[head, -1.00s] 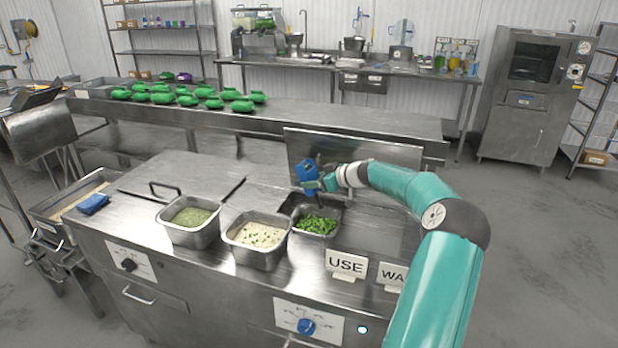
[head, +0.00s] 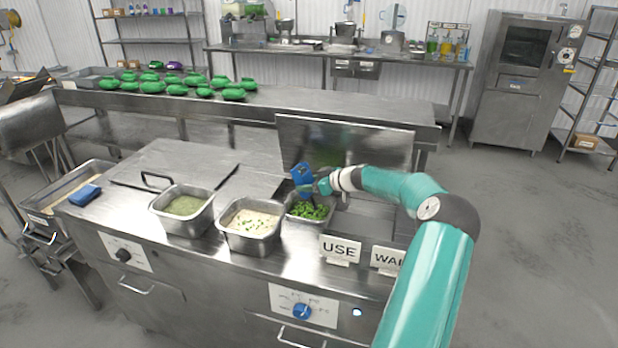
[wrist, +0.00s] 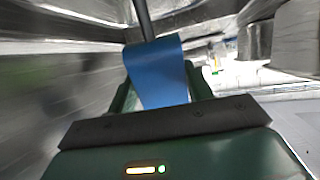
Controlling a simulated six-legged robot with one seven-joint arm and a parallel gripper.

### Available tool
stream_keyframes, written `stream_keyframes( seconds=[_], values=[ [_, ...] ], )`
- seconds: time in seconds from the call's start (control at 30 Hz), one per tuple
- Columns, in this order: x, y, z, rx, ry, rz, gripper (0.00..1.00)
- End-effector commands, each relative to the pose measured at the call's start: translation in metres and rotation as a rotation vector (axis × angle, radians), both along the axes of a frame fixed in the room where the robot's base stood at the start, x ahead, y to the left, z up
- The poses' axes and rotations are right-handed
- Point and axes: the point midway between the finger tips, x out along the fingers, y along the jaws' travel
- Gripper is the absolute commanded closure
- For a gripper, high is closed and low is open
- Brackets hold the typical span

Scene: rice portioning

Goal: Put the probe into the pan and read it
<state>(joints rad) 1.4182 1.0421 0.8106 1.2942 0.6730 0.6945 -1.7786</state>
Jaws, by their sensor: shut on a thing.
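My gripper (head: 312,187) is shut on the blue probe (head: 302,174), just above the back of the herb pan (head: 291,211). In the wrist view the probe's blue handle (wrist: 158,72) sits between my fingers, with a dark thin stem running away from it. I cannot tell whether the stem's tip touches the pan or its chopped green herbs (head: 311,211). To the left stand a pan of pale food with green bits (head: 250,243) and a pan of green food (head: 184,219). No readable display shows.
An upright steel panel (head: 345,145) stands behind my gripper. USE (head: 340,249) and WAIT (head: 387,259) signs stand at the front edge. A blue cloth-like item (head: 85,195) lies at the left. A closed lid (head: 185,165) covers the counter's left part.

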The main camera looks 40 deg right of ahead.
Motion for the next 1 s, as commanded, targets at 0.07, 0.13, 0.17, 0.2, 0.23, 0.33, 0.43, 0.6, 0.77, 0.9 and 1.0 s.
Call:
stream_keyframes(
  seconds=[0.07, 0.13, 0.17, 0.2, 0.23, 0.33, 0.43, 0.6, 0.77, 0.9, 1.0],
  values=[
    [0.001, 0.001, -0.007, 0.001, 0.000, 0.001, 0.72],
    [0.002, 0.001, -0.014, 0.001, 0.000, 0.001, 0.72],
    [0.002, 0.001, -0.017, 0.001, 0.000, 0.001, 0.72],
    [0.002, 0.001, -0.020, 0.001, 0.000, 0.001, 0.72],
    [0.002, 0.001, -0.023, 0.001, 0.000, 0.001, 0.72],
    [0.002, 0.001, -0.032, 0.001, 0.000, 0.002, 0.72],
    [0.002, 0.001, -0.041, 0.002, 0.000, 0.001, 0.72],
    [0.002, 0.001, -0.051, 0.000, 0.000, 0.001, 0.72],
    [0.002, 0.001, -0.055, 0.000, 0.000, 0.001, 0.72],
    [0.002, 0.001, -0.055, 0.000, 0.000, 0.001, 0.72],
    [0.002, 0.001, -0.055, 0.000, 0.000, 0.001, 0.72]
  ],
)
